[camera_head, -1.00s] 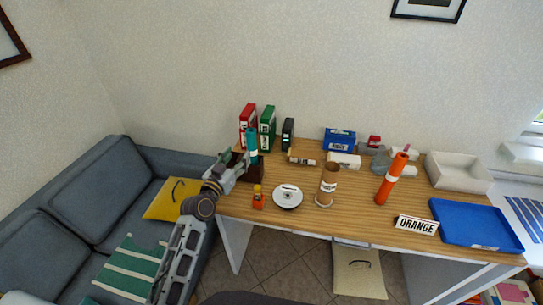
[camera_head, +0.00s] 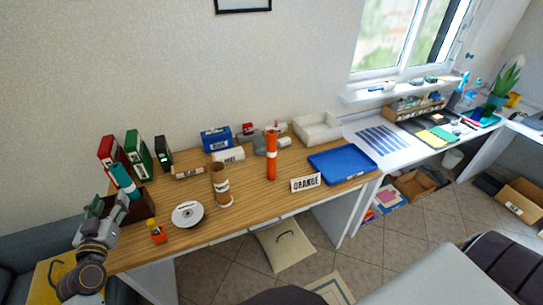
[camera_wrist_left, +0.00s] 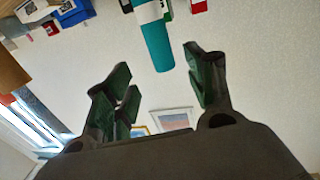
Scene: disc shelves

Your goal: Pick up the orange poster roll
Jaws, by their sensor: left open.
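The orange poster roll (camera_head: 271,160) stands upright on the wooden desk (camera_head: 245,203), a white band around it, behind the "ORANGE" sign (camera_head: 305,183). My left gripper (camera_head: 119,206) is at the desk's left end, well apart from the orange roll. It is open and close to a teal roll (camera_head: 122,178). In the left wrist view the two dark green fingers (camera_wrist_left: 162,84) are spread with nothing held, and the teal roll (camera_wrist_left: 158,45) shows beyond them. The orange roll cannot be made out there. My right gripper is not in view.
Binders (camera_head: 137,155) stand at the back left.

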